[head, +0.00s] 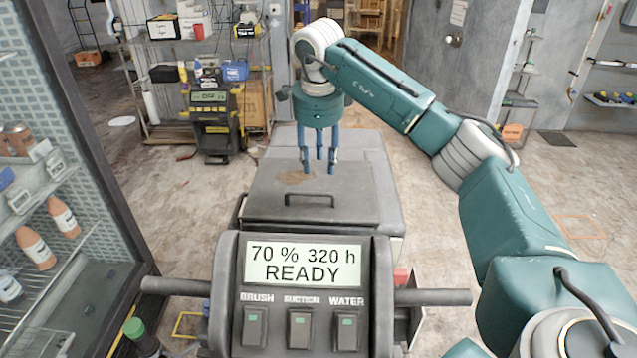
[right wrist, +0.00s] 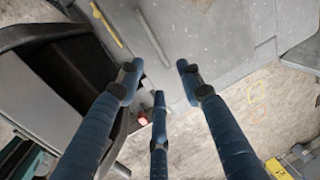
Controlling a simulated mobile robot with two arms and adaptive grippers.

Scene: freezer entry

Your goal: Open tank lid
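The floor-cleaning machine's grey tank lid (head: 355,198) lies flat and closed behind the control console. It has a dark bar handle (head: 310,200) near its front edge. My right gripper (head: 318,170) points down above the rear part of the lid, beyond the handle, and touches nothing that I can see. Its three blue fingers are spread and empty in the right wrist view (right wrist: 160,85). A grey machine surface shows beyond the fingers there; I cannot tell whether it is the lid. My left gripper is not in view.
The console display (head: 305,264) reads "70 % 320 h READY", with a handlebar (head: 435,298) across the front. A glass-fronted cabinet (head: 100,170) with bottles stands close on the left. Storage shelves (head: 155,130) are at the back left. Floor right of the machine looks clear.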

